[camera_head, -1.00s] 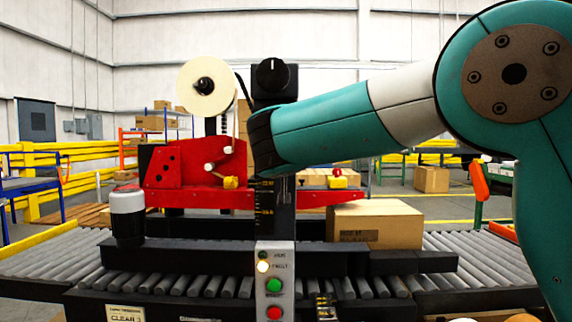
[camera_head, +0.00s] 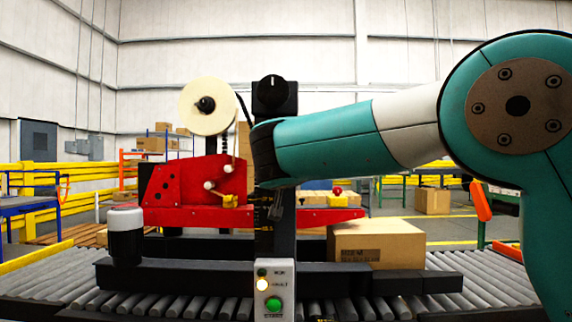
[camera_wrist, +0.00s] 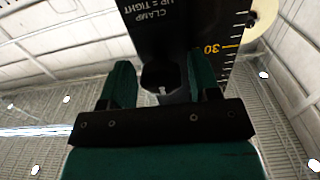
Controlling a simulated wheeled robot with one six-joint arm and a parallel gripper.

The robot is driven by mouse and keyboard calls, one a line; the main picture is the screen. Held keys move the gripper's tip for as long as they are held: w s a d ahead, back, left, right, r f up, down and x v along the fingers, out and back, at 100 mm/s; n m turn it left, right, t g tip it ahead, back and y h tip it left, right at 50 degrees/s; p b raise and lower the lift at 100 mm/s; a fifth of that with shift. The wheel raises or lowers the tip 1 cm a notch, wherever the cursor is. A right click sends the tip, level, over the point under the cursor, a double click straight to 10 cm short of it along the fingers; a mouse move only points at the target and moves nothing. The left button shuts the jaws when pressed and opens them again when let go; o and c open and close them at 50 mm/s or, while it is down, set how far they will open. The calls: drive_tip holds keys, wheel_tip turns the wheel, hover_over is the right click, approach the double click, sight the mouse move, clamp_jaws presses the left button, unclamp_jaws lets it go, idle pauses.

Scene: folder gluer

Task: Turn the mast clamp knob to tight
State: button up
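The wrist view shows a dark knob (camera_wrist: 161,78) with a small pale mark, beside an upside-down label reading "CLAMP UP = TIGHT". My gripper (camera_wrist: 162,76) has its two teal fingers apart, one on each side of this knob. Narrow gaps seem to show; contact is unclear. In the head view a round black knob (camera_head: 272,90) with a white mark pointing up sits atop the black mast (camera_head: 286,232). I cannot tell for sure that it is the same knob. My dark wrist covers the mast below it, and the fingers are not clearly visible there.
A cream roll (camera_head: 209,106) and a red unit (camera_head: 182,192) stand left of the mast. A cardboard box (camera_head: 375,244) sits on the roller conveyor at right. A panel with a lit amber lamp and green button (camera_head: 274,305) is below. A numbered scale (camera_wrist: 232,46) runs beside the label.

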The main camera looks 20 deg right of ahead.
drive_tip(key=shift+o, duration=0.4)
drive_tip(key=shift+a, duration=0.1)
drive_tip(key=shift+s+a, duration=0.1)
drive_tip(key=shift+s, duration=0.2)
drive_tip(key=b+v, duration=0.1)
drive_tip(key=v, duration=1.5)
drive_tip(key=shift+s, duration=0.35)
